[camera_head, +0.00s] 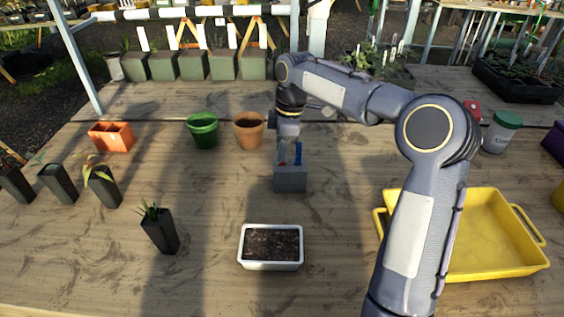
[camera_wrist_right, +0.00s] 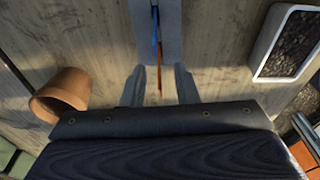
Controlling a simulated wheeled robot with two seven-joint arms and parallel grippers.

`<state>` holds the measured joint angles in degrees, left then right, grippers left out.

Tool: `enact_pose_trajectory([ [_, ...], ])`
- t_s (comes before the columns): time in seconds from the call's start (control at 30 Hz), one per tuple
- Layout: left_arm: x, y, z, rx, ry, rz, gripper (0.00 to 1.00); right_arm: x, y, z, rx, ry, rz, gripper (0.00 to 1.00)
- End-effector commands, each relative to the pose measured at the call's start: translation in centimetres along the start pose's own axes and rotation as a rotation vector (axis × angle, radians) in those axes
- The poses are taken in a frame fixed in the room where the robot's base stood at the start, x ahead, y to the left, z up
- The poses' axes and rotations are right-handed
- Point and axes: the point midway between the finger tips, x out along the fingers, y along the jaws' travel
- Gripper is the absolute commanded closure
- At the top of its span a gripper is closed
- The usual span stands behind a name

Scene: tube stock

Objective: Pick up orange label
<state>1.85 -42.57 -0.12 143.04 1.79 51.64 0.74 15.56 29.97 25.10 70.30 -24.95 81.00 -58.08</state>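The orange label (camera_wrist_right: 159,72) is a thin strip that shows in the wrist view, at the near end of a grey block-like holder (camera_head: 290,179). A blue label (camera_head: 298,153) stands in the same holder, beyond the orange one in the wrist view. My right gripper (camera_head: 289,152) is at the holder, pointing down. In the wrist view its fingers (camera_wrist_right: 158,88) are apart, one on each side of the orange label's near end, with visible gaps. No contact with the label shows. My left gripper is in neither view.
A terracotta pot (camera_head: 249,130) and a green pot (camera_head: 203,131) stand left of the holder. A white planter of soil (camera_head: 271,266) is in front. A yellow tray (camera_head: 500,270) lies right, partly behind my arm. Dark seedling pots (camera_head: 160,232) stand left.

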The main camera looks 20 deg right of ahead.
Motion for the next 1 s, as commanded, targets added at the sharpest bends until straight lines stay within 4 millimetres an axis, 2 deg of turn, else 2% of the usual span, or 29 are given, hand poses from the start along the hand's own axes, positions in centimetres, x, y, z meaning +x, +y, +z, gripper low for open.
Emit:
enact_pose_trajectory([
  [0.1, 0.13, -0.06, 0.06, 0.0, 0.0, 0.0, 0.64, 0.93, -0.02, 0.04, 0.001, 0.0, -0.001, 0.72],
  [0.33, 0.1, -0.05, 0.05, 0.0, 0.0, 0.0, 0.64, 0.95, -0.01, 0.02, 0.001, 0.0, 0.0, 0.74],
  [0.53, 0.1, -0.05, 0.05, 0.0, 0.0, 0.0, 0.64, 0.93, 0.0, 0.01, 0.001, 0.0, 0.0, 1.0],
  [1.0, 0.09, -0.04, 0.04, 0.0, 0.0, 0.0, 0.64, 0.84, 0.0, 0.0, 0.001, 0.001, 0.001, 1.0],
])
